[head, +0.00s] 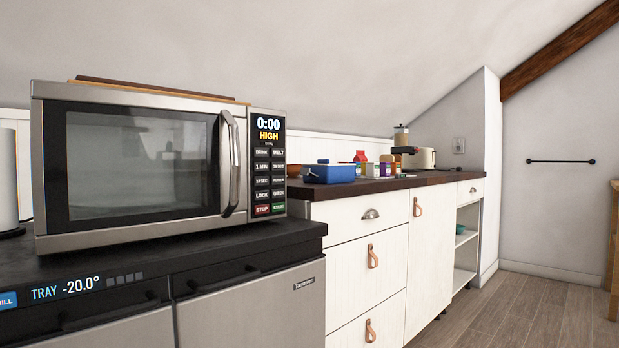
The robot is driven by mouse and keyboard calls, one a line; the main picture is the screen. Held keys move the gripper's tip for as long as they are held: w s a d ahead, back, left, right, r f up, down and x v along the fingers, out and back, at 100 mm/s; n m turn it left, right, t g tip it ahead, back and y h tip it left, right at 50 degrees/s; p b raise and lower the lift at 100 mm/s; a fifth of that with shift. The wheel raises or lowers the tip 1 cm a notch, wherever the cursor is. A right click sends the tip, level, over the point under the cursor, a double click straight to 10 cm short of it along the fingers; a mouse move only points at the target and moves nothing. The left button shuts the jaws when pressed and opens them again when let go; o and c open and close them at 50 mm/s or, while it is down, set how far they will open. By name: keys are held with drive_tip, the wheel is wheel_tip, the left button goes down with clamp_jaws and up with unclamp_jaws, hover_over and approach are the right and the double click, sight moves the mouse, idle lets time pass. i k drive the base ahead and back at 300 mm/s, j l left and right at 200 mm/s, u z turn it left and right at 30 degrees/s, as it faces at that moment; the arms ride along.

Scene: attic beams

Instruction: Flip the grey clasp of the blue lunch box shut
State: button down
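The blue lunch box (335,174) sits on the dark countertop (375,187), just right of the microwave and close to the counter's near end. It looks small and far off from here. A small greyish detail shows at its left end, but I cannot tell whether it is the clasp or whether the clasp is open or shut. My gripper is not in view.
The microwave (140,165) stands on a dark-topped fridge unit (250,285) in the left foreground. Several packages, a toaster (422,158) and a coffee grinder (401,135) stand behind the lunch box. The wooden floor (505,310) is clear at right.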

sight(304, 172)
drive_tip(key=i+l+z, duration=0.2)
drive_tip(key=i+l, duration=0.35)
drive_tip(key=i+l+z, duration=0.2)
drive_tip(key=i+l, duration=0.2)
drive_tip(key=i, duration=0.3)
